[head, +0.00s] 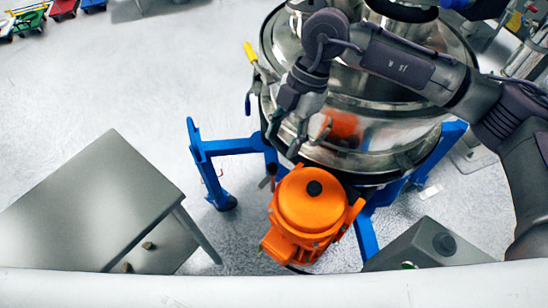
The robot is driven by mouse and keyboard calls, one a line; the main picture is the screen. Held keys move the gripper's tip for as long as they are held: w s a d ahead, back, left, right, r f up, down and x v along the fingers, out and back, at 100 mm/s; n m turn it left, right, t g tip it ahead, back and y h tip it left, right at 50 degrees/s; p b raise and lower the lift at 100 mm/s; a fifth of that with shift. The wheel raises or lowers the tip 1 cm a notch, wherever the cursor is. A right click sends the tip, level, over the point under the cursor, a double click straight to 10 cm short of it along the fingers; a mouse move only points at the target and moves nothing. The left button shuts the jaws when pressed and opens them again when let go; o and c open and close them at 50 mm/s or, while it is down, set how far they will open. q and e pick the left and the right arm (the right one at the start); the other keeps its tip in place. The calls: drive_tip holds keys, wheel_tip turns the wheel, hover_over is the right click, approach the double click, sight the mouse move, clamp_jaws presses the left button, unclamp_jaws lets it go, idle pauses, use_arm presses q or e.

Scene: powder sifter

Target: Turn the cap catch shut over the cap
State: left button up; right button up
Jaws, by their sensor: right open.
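The powder sifter is a round shiny steel drum (375,130) with a domed lid. On its left rim sits a lever with a yellow grip (250,51), and a dark blue grip (248,104) hangs just below it. I cannot tell for certain which part is the cap catch or the cap; my right arm hides part of the lid. My right gripper (293,138) is open, pointing down over the front left rim, with no object seen between its fingers. Whether it touches the rim is unclear. My left gripper is not in view.
An orange motor (308,205) stands in front of the drum, close below the right gripper. A blue frame (235,147) carries the sifter.

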sight(272, 166)
drive_tip(key=p+x, duration=0.1)
drive_tip(key=x, duration=0.5)
drive_tip(key=shift+s+a+f, duration=0.15)
drive_tip(key=shift+a+f, duration=0.05)
drive_tip(key=shift+f, duration=0.45)
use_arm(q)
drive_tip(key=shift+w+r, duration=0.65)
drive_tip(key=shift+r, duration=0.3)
use_arm(e)
drive_tip(key=shift+c, duration=0.7)
clamp_jaws()
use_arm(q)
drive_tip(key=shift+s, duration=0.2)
